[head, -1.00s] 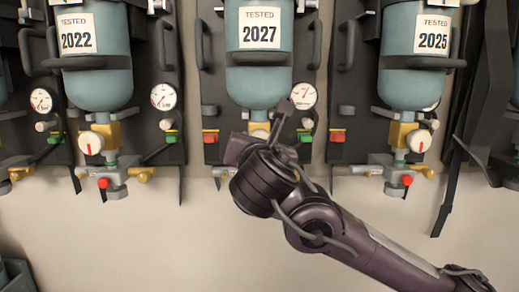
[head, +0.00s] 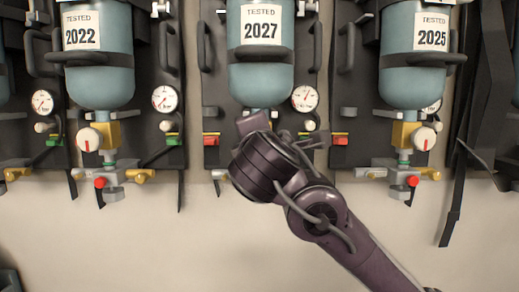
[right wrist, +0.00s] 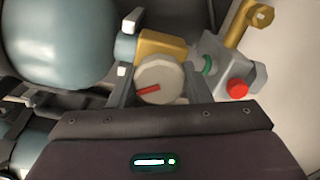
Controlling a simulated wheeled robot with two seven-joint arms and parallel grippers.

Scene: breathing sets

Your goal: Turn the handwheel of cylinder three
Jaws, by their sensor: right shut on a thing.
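The middle cylinder (head: 261,75), teal with a "TESTED 2027" label, hangs on the wall in the head view. Its number plate is out of frame. My right arm covers its valve there. In the right wrist view the round white handwheel (right wrist: 158,72) with a red mark sits on a brass valve block (right wrist: 160,43). The mark lies nearly level, slightly tilted. My right gripper (right wrist: 160,92) has one finger on each side of the handwheel and is shut on it. In the head view the right gripper is mostly hidden behind its wrist. My left gripper is not in view.
A "2022" cylinder (head: 100,75) stands to the left and a "2025" cylinder (head: 415,75) to the right, each with its own handwheel. Gauges and dark brackets stand close around. A red knob (right wrist: 238,88) is just right of the gripper. The wall below is clear.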

